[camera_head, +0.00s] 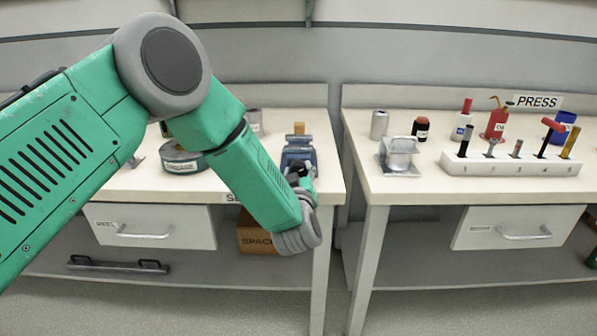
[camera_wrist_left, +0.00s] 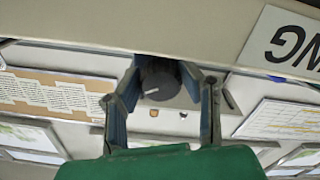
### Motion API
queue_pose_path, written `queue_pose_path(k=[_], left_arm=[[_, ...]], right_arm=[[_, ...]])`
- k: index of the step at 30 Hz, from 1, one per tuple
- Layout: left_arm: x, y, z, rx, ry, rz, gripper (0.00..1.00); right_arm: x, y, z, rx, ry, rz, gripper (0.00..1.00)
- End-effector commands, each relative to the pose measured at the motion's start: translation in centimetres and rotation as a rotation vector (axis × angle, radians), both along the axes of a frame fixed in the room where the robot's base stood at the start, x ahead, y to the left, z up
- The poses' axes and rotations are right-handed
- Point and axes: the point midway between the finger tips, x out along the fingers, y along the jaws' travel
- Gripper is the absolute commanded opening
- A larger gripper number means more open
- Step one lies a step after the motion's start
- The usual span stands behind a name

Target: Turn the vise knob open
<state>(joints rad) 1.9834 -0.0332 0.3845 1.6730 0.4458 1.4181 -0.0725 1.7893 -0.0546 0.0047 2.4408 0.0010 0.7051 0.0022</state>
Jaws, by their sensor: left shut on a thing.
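The blue vise (camera_head: 299,151) stands at the right front edge of the left workbench, with an orange-brown block (camera_head: 299,128) at its top. My left arm reaches across from the left, and my left gripper (camera_head: 297,174) is at the front of the vise, partly hidden by my wrist. In the left wrist view the vise knob (camera_wrist_left: 160,82) is a dark round part with a white mark. The fingers of my left gripper (camera_wrist_left: 165,75) stand on both sides of it, shut on it. My right gripper does not show.
A round grey-green tin (camera_head: 181,160) sits left of the vise, partly behind my arm. The right bench holds a white numbered rack (camera_head: 510,163), a metal stand (camera_head: 400,155) and several containers. Drawers (camera_head: 150,226) hang below the benches, with a gap between them.

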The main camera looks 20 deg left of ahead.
Motion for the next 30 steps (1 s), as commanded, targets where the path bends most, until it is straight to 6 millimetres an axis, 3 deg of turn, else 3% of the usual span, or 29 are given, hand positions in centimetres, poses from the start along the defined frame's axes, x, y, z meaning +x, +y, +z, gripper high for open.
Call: queue_pose_path(k=[9, 26, 27, 28, 30], left_arm=[[0.21, 0.07, 0.34, -0.141, -0.049, 0.001, 0.04], [0.19, 0.1, 0.36, -0.176, -0.058, 0.002, 0.04], [0.18, 0.1, 0.36, -0.176, -0.059, 0.001, 0.43], [0.17, 0.09, 0.34, -0.175, -0.058, 0.002, 0.53], [0.12, 0.08, 0.3, -0.175, -0.056, 0.001, 0.53]], right_arm=[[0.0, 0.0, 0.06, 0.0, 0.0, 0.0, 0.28], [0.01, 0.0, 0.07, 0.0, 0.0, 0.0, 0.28], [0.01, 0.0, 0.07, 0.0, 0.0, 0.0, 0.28], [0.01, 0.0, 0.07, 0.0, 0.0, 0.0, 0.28], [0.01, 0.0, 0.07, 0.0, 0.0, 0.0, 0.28]])
